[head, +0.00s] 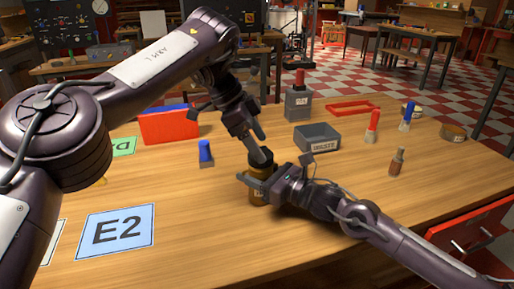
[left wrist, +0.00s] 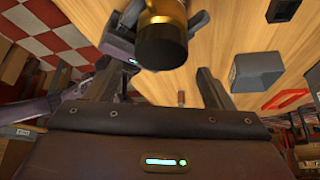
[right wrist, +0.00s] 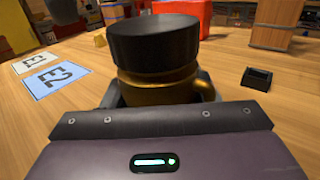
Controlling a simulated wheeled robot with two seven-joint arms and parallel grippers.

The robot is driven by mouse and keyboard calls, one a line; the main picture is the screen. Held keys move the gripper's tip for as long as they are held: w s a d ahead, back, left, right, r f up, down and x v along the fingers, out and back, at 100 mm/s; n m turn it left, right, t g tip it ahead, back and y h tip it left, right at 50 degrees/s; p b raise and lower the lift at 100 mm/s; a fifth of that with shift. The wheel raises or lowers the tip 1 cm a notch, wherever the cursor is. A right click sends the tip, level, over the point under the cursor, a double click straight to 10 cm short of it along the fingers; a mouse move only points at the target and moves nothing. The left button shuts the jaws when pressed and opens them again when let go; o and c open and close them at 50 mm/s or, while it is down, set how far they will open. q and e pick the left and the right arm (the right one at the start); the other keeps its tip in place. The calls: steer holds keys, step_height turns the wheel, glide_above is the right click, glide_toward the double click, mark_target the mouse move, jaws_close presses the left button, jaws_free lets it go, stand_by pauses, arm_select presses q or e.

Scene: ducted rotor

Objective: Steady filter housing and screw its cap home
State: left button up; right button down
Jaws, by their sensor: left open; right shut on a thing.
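The filter housing (head: 257,192) is an amber-brown cylinder standing upright on the table. A black cap (right wrist: 155,40) sits on top of it, roughly level, with a brass-coloured neck below; how far it is threaded I cannot tell. My right gripper (head: 263,184) is shut around the housing's body (right wrist: 160,88) from the right side. My left gripper (head: 259,143) is open and points down from above at the cap. In the left wrist view the cap (left wrist: 163,46) lies just beyond and between the spread fingertips (left wrist: 160,75).
A grey bin labelled waste (head: 318,138) stands behind to the right. A blue-topped item (head: 206,153) and a red box (head: 169,124) stand left. Small bottles (head: 397,162) are at right. The E2 card (head: 116,231) lies front left; front table space is clear.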

arm_select(q)
steer(key=shift+r, duration=1.2)
steer(key=shift+o, duration=0.5)
steer(key=o, duration=0.5)
steer(key=shift+c, duration=0.2)
steer(key=v, duration=1.2)
